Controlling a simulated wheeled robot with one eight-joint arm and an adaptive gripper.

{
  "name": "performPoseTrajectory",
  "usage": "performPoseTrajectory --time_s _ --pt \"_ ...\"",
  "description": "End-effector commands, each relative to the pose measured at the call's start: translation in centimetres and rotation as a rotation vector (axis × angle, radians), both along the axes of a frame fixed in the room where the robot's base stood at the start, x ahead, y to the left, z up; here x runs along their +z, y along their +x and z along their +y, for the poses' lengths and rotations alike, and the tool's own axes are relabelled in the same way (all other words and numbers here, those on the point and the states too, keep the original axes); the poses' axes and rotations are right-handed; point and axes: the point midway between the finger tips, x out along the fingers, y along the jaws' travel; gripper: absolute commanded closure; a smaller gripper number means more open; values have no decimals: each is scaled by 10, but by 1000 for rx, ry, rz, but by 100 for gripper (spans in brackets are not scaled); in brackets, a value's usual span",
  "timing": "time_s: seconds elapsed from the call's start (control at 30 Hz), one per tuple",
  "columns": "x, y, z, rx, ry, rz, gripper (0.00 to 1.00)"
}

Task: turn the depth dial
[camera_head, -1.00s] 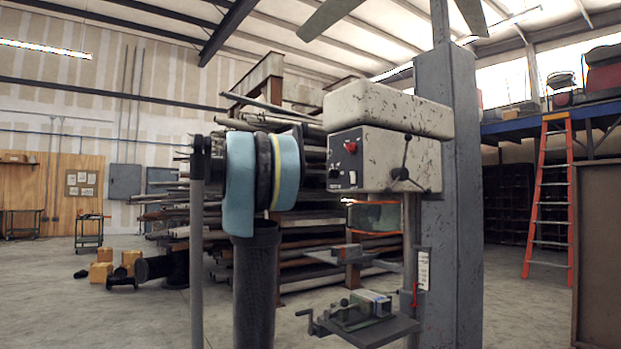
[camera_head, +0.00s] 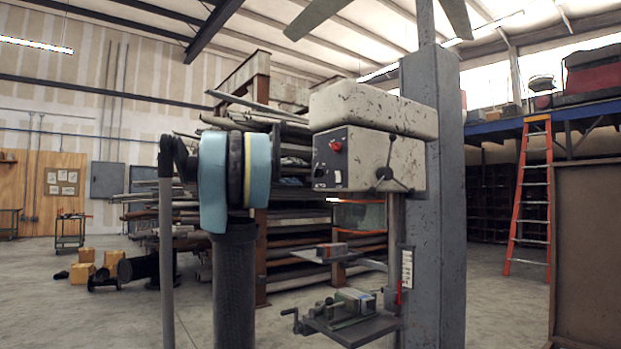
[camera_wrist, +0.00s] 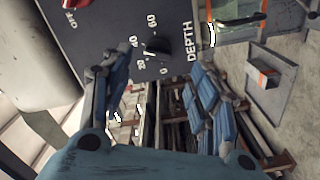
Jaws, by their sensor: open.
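The depth dial (camera_wrist: 157,46) is a small black knob with a pale pointer on the dark panel of a drill press, in the wrist view. Numbers from 0 to 60 ring it, and the word DEPTH is beside it. In the head view the panel is on the front of the worn white drill head (camera_head: 375,110), and the dial (camera_head: 319,172) is small and low on it. My gripper (camera_wrist: 160,82) is open, its blue fingers spread with an empty gap, and the dial shows just beyond that gap. I see no contact. In the head view my arm hides the gripper.
A red knob (camera_head: 336,145) is higher on the panel, and a spoked handle (camera_head: 386,173) is on the head's side. A green vise (camera_head: 352,302) sits on the press table below. A grey column (camera_head: 437,200) stands behind. Racked pipes (camera_head: 290,240) fill the background.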

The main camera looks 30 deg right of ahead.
Motion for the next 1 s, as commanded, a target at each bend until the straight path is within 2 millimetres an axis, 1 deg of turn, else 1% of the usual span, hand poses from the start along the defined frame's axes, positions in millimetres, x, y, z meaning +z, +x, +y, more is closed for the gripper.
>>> performPoseTrajectory --time_s 0.03,0.1,0.3,0.5,0.7,0.93,0.97,1.0 --pt "0 0 -9 -2 0 0 45" --pt "0 0 -20 -4 0 0 45" --pt "0 3 -50 -3 0 0 45" --pt "0 5 -71 -1 0 0 45" --pt "0 6 -78 0 0 0 45" --pt "0 6 -78 1 0 0 45" --pt "0 6 -78 1 0 0 52" --pt "0 6 -78 1 0 0 61"
